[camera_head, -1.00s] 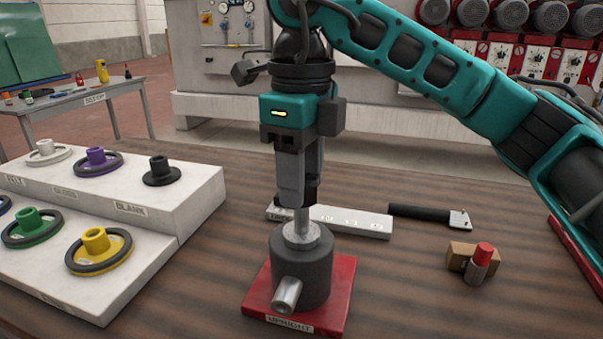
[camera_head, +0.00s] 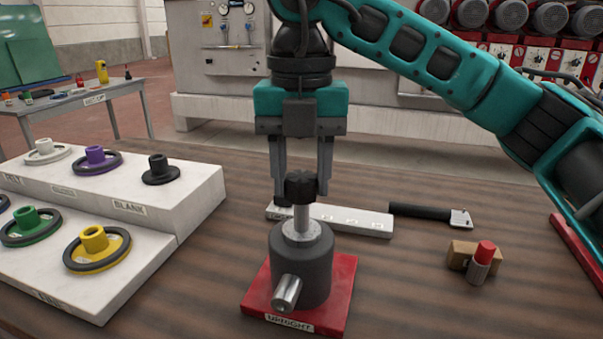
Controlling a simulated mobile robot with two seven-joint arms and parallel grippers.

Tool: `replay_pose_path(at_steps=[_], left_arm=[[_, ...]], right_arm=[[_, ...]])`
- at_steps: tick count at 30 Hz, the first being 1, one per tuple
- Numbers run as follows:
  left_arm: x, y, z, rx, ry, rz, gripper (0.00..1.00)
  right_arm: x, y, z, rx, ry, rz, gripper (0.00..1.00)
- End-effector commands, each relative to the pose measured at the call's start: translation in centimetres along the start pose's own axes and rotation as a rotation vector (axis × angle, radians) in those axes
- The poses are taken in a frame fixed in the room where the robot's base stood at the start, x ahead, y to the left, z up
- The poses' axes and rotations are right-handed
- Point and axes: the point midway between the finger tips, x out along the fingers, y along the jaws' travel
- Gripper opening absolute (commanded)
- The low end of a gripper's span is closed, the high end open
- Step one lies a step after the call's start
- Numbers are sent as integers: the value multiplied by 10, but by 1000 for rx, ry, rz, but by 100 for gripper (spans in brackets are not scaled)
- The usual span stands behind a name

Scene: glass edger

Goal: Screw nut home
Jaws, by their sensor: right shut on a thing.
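A black knobbed nut (camera_head: 300,186) sits at the top of an upright metal spindle (camera_head: 301,217). The spindle rises from a dark grey cylindrical body (camera_head: 300,262) with a metal stub at its front, on a red base plate (camera_head: 255,298) labelled UPRIGHT. My right gripper (camera_head: 302,190) points straight down over the spindle, one finger on each side of the nut, and is shut on it. The threads under the nut cannot be made out. My left gripper is out of view.
A white stepped stand (camera_head: 200,200) at left holds several coloured flanged wheels. Behind the spindle lie a pale bar (camera_head: 350,220) and a black-handled tool (camera_head: 425,212). A red-capped tube (camera_head: 481,262) stands by a small brown box (camera_head: 458,255) at right. The wooden front right is clear.

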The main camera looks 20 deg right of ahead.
Motion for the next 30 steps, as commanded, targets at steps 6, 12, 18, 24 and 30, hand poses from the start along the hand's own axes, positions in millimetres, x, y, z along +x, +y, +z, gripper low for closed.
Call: replay_pose_path(at_steps=[6, 12, 18, 24, 30], left_arm=[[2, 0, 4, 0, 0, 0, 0], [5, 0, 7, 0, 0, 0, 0], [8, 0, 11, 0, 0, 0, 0], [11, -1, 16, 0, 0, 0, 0], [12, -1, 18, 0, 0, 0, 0]], right_arm=[[1, 0, 0, 294, -1, 0, 7], [1, 0, 0, 562, 0, 1, 7], [2, 0, 0, 834, -1, 2, 7], [2, 0, 0, 1099, 0, 1, 7], [1, 0, 0, 1240, -1, 1, 7]])
